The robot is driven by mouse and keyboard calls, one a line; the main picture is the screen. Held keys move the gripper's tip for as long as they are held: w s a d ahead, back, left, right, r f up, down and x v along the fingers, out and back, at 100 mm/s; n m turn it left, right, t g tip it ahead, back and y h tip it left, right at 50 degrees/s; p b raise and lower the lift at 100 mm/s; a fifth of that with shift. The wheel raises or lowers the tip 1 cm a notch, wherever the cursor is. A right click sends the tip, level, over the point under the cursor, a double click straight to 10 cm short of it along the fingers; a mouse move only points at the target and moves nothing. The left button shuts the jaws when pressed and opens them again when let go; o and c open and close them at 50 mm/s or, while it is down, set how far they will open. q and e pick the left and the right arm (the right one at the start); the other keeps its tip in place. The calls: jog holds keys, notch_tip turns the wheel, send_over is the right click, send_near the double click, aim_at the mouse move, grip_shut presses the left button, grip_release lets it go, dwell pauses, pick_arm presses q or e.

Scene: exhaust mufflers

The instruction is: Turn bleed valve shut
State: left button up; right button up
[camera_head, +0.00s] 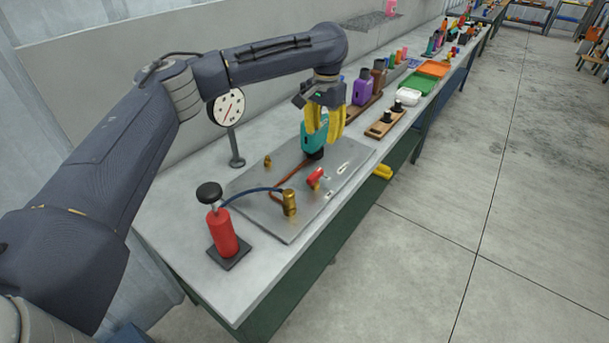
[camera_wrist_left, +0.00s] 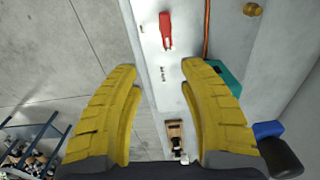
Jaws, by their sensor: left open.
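The bleed valve appears to be the red lever (camera_head: 315,177) on the grey metal plate (camera_head: 262,186) on the bench. It also shows near the top of the left wrist view (camera_wrist_left: 166,30), beyond my fingertips. My left gripper (camera_head: 328,136) has yellow fingers, points down and is above the far part of the plate, beyond the lever. In the left wrist view its fingers (camera_wrist_left: 160,68) are spread wide with nothing between them. A teal device (camera_head: 315,140) stands beside the gripper, partly hidden by it. My right gripper is not in view.
A red pump cylinder (camera_head: 221,230) with a black knob stands at the near left, its blue hose running to a brass fitting (camera_head: 290,203). A dial gauge (camera_head: 230,108) stands behind the plate. Bottles and trays line the far bench.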

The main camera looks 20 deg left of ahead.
aim_at(315, 173)
pick_arm(q)
jog(key=shift+n, duration=0.3)
jog(key=f, duration=0.5)
jog(key=a+f, duration=0.1)
jog(key=f, duration=0.5)
jog(key=a+f, duration=0.1)
jog(key=f, duration=0.4)
jog(key=shift+s+f, duration=0.15)
jog(key=shift+f, duration=0.2)
jog(key=shift+c, duration=0.2)
grip_shut()
